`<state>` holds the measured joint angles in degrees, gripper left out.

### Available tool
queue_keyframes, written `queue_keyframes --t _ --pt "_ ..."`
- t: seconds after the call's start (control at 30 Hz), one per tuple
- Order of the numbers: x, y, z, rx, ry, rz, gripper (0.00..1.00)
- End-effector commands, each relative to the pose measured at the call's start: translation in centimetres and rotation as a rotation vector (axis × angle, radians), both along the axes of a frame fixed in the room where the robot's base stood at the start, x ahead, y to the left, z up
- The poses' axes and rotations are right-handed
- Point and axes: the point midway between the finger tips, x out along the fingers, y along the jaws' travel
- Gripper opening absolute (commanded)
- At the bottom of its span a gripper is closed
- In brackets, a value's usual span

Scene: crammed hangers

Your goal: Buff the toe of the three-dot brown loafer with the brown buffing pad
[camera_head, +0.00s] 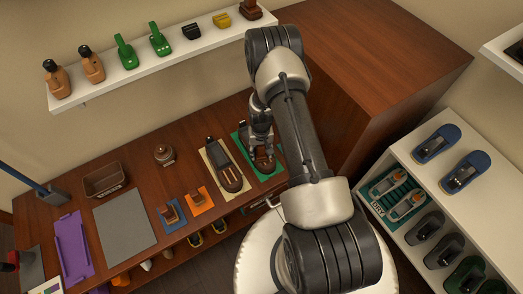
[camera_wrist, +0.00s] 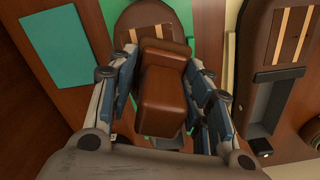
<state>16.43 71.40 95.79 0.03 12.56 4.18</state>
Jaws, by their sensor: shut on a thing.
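My gripper (camera_head: 261,138) is shut on the brown buffing pad (camera_wrist: 160,98), a blocky brown piece between the blue-grey finger pads in the wrist view. A brown loafer (camera_wrist: 150,16) lies under the pad on a green mat (camera_head: 280,150). The pad covers the middle of this loafer; I cannot tell whether they touch. No three dots are readable. Another brown loafer (camera_head: 229,178) with two pale stripes lies beside it on a yellow mat (camera_head: 209,166).
Small brown blocks stand on blue (camera_head: 171,219) and orange (camera_head: 198,201) mats. A grey mat (camera_head: 123,224), a brown tray (camera_head: 103,180) and a round brown pot (camera_head: 164,155) are further left. A white shoe rack (camera_head: 405,170) stands at right, and a wall shelf (camera_head: 160,62) at the back.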

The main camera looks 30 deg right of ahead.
Motion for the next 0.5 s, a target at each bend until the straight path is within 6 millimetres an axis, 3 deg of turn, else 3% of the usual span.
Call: queue_keyframes --t 0.2,0.5 --pt "-0.36 1.28 -0.07 0.003 0.007 0.002 0.26" --pt "-0.34 1.35 -0.01 0.003 0.007 0.002 0.26"
